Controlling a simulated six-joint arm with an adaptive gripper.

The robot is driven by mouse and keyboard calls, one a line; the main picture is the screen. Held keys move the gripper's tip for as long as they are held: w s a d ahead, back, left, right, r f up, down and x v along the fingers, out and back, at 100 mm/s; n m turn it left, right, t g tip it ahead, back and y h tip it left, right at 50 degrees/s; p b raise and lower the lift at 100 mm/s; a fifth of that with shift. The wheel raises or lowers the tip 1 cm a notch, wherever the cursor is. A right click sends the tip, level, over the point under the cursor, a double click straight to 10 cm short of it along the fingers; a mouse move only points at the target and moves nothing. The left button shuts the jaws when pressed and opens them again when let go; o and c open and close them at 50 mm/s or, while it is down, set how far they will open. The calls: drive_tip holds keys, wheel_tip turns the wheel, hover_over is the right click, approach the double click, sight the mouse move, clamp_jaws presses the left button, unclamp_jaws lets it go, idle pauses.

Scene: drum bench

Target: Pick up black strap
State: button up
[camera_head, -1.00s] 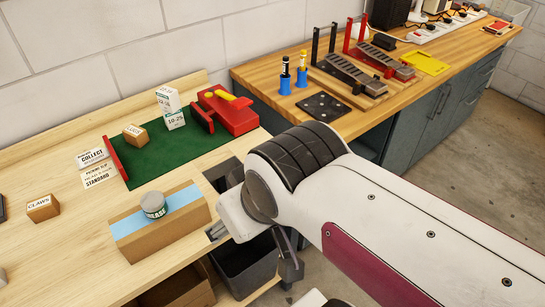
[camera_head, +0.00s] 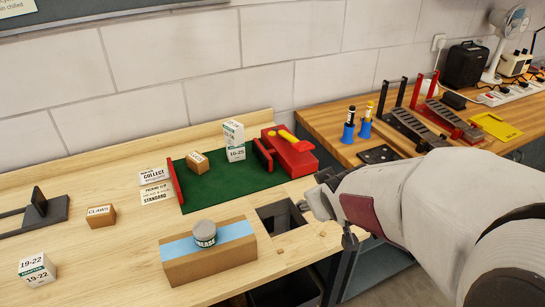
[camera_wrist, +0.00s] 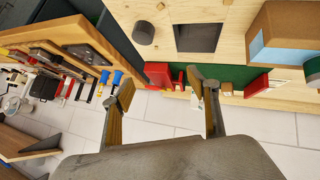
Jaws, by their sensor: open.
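I cannot make out a black strap for sure in either view. My gripper (camera_head: 335,208) is beside the square cutout at the right part of the light wooden bench, partly hidden by its own wrist. In the wrist view my gripper (camera_wrist: 159,80) shows two fingers wide apart with nothing between them. Dark things in the head view are a black stand (camera_head: 40,208) at the far left, a flat black plate with holes (camera_head: 378,154) on the right bench and a small black block (camera_head: 453,101) behind the pedals.
A green mat (camera_head: 215,187) with red ends lies mid-bench, near a red vise (camera_head: 292,157). A round tin (camera_head: 204,233) sits on a blue-topped block (camera_head: 215,266). Small labelled boxes (camera_head: 101,216) stand left. Blue-based bottles (camera_head: 348,132) and pedals (camera_head: 418,130) stand right.

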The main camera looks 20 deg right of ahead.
drive_tip(key=w+d+f+n+t, duration=0.1)
drive_tip(key=w+d+f, duration=0.3)
drive_tip(key=d+f, duration=0.2)
drive_tip(key=t+y, duration=0.2)
hover_over(338, 225)
drive_tip(key=w, duration=0.1)
drive_tip(key=f, duration=0.5)
drive_tip(key=shift+w+a+f, duration=0.15)
drive_tip(key=shift+a+f, duration=0.15)
drive_tip(key=shift+s+d+f+t+y, duration=0.1)
drive_tip(key=shift+s+f+t+y, duration=0.1)
drive_tip(key=shift+f+t+y, duration=0.35)
drive_tip(key=shift+s+d+f+t, duration=0.1)
drive_tip(key=shift+s+f+t, duration=0.45)
drive_tip(key=shift+f, duration=0.25)
drive_tip(key=shift+s+f+m+t+y, duration=0.25)
drive_tip(key=shift+s+m+t+y, duration=0.15)
drive_tip(key=shift+s+t, duration=0.3)
drive_tip(key=shift+s+m+t, duration=0.3)
drive_tip(key=shift+s+t, duration=0.15)
drive_tip(key=shift+t, duration=0.05)
drive_tip(key=shift+w, duration=0.1)
drive_tip(key=shift+w+d+f, duration=0.1)
drive_tip(key=shift+w+f, duration=0.1)
drive_tip(key=shift+w, duration=1)
